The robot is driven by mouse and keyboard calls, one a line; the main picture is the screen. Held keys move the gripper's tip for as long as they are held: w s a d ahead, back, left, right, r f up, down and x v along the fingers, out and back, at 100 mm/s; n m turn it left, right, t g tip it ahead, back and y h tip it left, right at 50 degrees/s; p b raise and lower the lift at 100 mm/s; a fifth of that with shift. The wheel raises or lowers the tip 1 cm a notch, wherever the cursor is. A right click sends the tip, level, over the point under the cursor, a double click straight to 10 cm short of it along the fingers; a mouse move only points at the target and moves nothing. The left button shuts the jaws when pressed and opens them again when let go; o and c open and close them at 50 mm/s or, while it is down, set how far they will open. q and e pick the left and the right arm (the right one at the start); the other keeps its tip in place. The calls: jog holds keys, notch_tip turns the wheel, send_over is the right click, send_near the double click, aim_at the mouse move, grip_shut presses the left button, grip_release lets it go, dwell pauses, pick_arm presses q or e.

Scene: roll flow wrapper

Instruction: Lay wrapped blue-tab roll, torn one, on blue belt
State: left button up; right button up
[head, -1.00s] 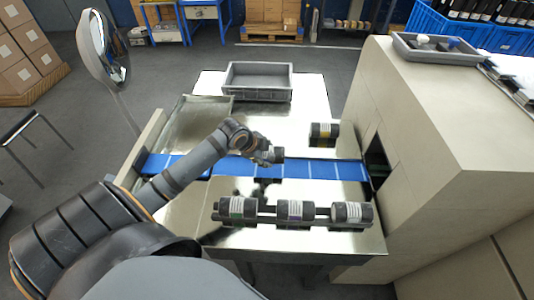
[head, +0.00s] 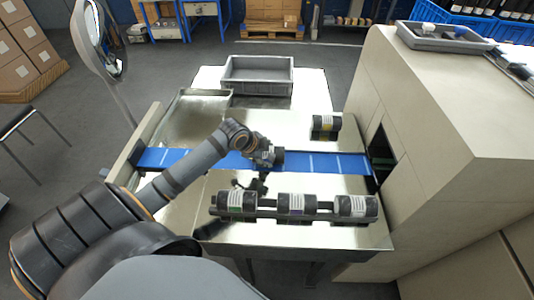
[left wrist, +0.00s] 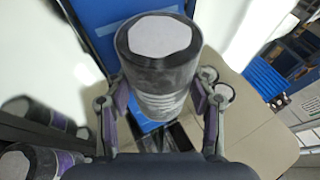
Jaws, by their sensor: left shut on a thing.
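My left gripper (head: 268,157) is over the blue belt (head: 325,163) in the head view. It is shut on a dark roll (left wrist: 160,62) with a pale round end and a white striped label, seen between both fingers in the left wrist view. No tab colour or tear can be made out on this roll. The blue belt also shows behind it in the left wrist view (left wrist: 105,14). Whether the roll touches the belt I cannot tell. My right gripper is not in view.
A grey bin (head: 258,88) is at the back. The beige machine (head: 425,120) is at the right.

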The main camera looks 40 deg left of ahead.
pick_arm(q)
jog(key=shift+f, duration=0.2)
jog(key=o, duration=1.5)
jog(key=shift+o, duration=0.2)
